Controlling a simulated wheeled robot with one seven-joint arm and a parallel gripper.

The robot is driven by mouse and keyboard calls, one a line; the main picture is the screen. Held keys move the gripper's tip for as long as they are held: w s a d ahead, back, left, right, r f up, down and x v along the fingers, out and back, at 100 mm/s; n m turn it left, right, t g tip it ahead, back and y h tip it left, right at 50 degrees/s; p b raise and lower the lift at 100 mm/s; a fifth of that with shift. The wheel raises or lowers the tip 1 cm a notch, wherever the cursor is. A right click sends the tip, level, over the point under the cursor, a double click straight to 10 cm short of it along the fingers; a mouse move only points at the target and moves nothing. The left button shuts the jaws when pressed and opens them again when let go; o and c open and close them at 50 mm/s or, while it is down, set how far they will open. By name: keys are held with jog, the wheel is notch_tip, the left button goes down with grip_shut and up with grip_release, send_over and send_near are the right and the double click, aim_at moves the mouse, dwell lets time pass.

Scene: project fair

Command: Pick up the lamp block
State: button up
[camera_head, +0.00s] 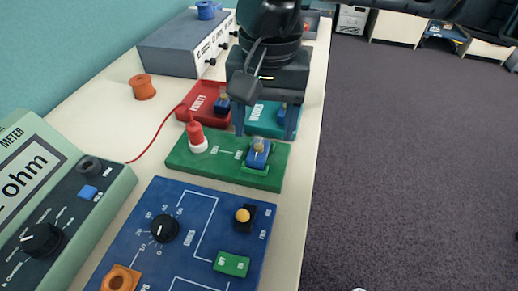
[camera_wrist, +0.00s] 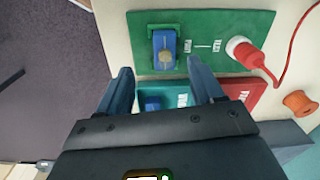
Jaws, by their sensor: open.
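A blue lamp block (camera_head: 258,154) with a tan dome sits at the right end of the green board (camera_head: 226,154). It also shows in the wrist view (camera_wrist: 165,48), ahead of the fingertips. Two similar blue blocks lie farther back, one in the red tray (camera_head: 222,104) and one in the teal tray (camera_head: 282,112). My gripper (camera_head: 266,130) is open and empty, pointing down over the teal tray, just behind the green board. In the wrist view my gripper (camera_wrist: 161,75) has the teal tray's block between its fingers, farther below.
A red plug (camera_head: 195,135) with a wire stands on the green board's left. A blue panel (camera_head: 190,225) lies in front, a green meter (camera_head: 60,200) at left. A grey box (camera_head: 180,45) and orange spool (camera_head: 142,87) are behind. The table's right edge is close.

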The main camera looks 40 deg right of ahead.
aim_at(259, 136)
jog(key=shift+w+a+f+p, duration=0.1)
jog(key=shift+a+f+p, duration=0.05)
jog(key=shift+f, duration=1)
jog(key=shift+w+a+f+p, duration=0.1)
jog(key=shift+a+f+p, duration=0.05)
jog(key=shift+f, duration=0.95)
jog(key=shift+c, duration=0.4)
grip_shut()
jog(key=shift+r, duration=0.1)
